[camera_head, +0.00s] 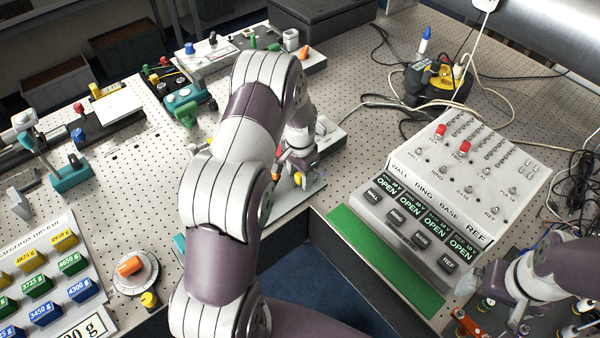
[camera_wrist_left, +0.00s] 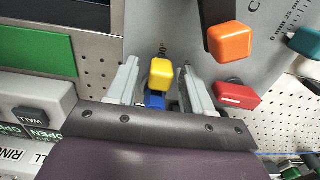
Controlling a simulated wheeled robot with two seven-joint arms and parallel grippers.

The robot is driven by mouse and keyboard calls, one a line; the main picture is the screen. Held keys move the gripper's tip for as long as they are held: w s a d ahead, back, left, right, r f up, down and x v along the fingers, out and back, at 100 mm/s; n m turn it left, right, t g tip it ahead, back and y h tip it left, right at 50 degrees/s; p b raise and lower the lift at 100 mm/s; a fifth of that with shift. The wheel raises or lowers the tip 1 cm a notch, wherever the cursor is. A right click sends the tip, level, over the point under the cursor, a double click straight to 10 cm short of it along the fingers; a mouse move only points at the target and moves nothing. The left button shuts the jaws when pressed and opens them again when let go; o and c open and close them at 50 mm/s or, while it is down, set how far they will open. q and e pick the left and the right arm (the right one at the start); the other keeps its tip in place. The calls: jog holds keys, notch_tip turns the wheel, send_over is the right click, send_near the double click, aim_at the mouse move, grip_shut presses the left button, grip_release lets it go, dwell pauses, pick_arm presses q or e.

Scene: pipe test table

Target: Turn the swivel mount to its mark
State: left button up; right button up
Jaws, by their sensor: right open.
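My left gripper (camera_head: 304,176) is over a grey plate (camera_head: 287,203) at the inner table corner. In the left wrist view its two fingers (camera_wrist_left: 160,85) stand apart, with a yellow knob (camera_wrist_left: 161,76) on a blue part between them and a gap on each side. An orange block (camera_wrist_left: 231,42) and a red block (camera_wrist_left: 236,95) are to the right on the plate, by a printed mm scale. I cannot tell which part is the swivel mount; a round grey disc (camera_head: 135,272) with an orange block also sits at the left. My right gripper (camera_head: 515,305), partly seen at the lower right, is open.
A control box (camera_head: 460,165) with lit OPEN displays stands right of centre, a green strip (camera_head: 380,262) before it. Labelled coloured weights on a board (camera_head: 60,285) are at the left. Cables and a yellow-black tool (camera_head: 437,82) lie at the back. My left arm hides the table's middle.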

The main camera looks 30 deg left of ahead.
aim_at(300, 174)
pick_arm(q)
notch_tip(300, 174, up, 13)
jog(key=b, duration=0.3)
jog(key=shift+f, duration=0.15)
